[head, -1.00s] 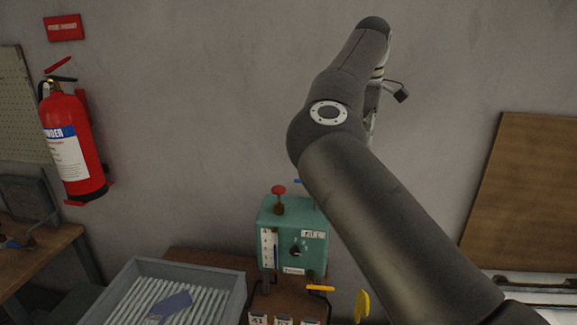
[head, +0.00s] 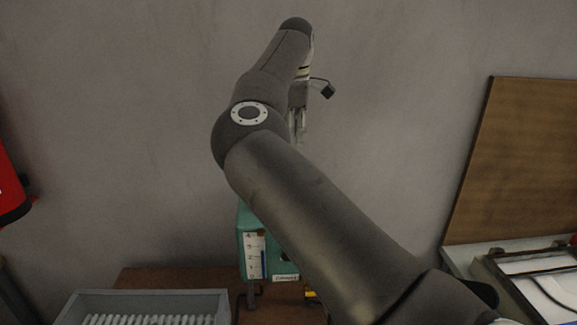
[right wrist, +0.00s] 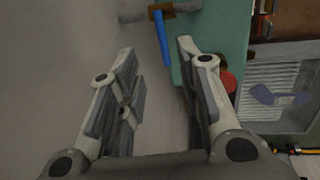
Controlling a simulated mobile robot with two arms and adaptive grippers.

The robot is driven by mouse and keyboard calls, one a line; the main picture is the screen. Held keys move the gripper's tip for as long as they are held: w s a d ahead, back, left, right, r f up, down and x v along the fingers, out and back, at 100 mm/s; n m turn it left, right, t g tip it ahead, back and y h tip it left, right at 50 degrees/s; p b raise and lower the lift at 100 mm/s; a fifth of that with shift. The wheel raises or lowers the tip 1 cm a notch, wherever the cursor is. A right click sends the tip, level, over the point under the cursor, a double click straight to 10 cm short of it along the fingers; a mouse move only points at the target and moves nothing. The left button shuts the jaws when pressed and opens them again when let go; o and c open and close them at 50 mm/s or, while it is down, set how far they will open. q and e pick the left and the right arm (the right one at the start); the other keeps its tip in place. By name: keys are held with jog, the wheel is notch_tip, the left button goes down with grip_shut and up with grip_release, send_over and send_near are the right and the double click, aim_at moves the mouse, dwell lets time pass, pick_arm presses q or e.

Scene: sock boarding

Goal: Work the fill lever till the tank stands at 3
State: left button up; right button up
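The teal tank box (head: 250,222) stands on a brown bench, mostly hidden behind my right arm. Its white gauge strip (head: 252,258) carries numbers and a blue column (head: 263,264) that rises past mid-scale; the exact reading is too small to tell. In the right wrist view, a blue-handled lever (right wrist: 162,42) sticks out beside the teal box (right wrist: 215,38). A red knob (right wrist: 229,84) shows partly behind a finger. My right gripper (right wrist: 155,55) is open and empty, with the blue handle beyond its fingertips. In the head view it is high above the box (head: 299,138). My left gripper is out of view.
A grey crate (head: 145,294) of white rods stands left of the box. Its contents also show in the right wrist view with a blue scoop-like piece (right wrist: 265,95). A brown board (head: 515,160) leans at right. A red extinguisher (head: 10,190) hangs at the left edge.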

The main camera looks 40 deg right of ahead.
jog(key=f, duration=0.3)
jog(key=d+f+p, duration=0.1)
jog(key=f, duration=0.2)
jog(key=w+f+p, duration=0.1)
jog(key=f, duration=0.2)
jog(key=shift+d, duration=0.15)
jog(key=shift+s+f, duration=0.15)
grip_shut()
